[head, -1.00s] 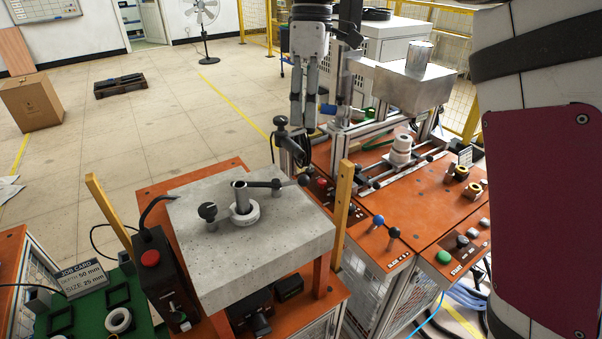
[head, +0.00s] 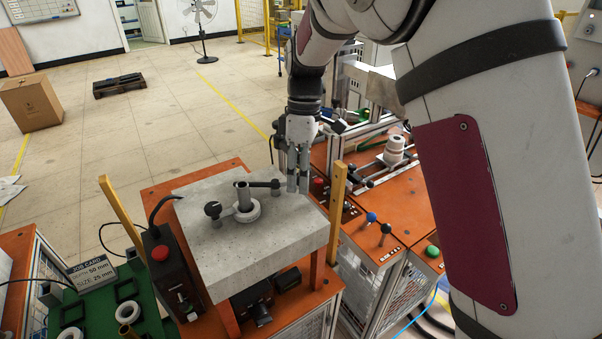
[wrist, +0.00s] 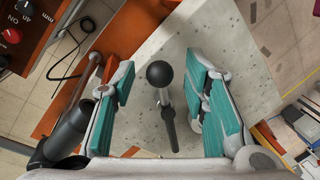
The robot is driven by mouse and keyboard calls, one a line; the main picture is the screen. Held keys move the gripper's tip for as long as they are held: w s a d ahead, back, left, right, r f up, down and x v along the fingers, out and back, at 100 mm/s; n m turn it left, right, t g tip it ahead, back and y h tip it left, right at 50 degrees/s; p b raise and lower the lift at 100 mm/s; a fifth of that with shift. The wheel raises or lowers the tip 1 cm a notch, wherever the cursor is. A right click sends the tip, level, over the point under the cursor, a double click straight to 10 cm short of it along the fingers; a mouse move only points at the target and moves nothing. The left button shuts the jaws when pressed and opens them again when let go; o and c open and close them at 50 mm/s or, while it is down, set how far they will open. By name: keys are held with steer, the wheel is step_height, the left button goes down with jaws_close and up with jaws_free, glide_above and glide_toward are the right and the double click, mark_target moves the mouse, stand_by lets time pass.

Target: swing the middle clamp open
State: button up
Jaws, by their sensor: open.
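A clamp with a black arm and ball-ended handle (head: 265,184) sits on the grey block (head: 200,250). Its arm lies across the top by the grey post (head: 243,197), which stands in a white ring (head: 249,214). My gripper (head: 297,188) is open, pointing down at the handle's right end. In the wrist view, the black ball (wrist: 160,74) and its rod (wrist: 168,125) lie between the teal finger pads, with gaps on both sides. I cannot tell how far the fingertips are above or below the ball. A second black knob (head: 212,209) stands left of the ring.
A wooden post (head: 337,200) stands close at the block's right edge, and another (head: 113,210) at its left. A control box with a red button (head: 160,254) is at the left. Orange machine tables (head: 400,215) stand to the right. The space above the block's front is clear.

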jaws_close()
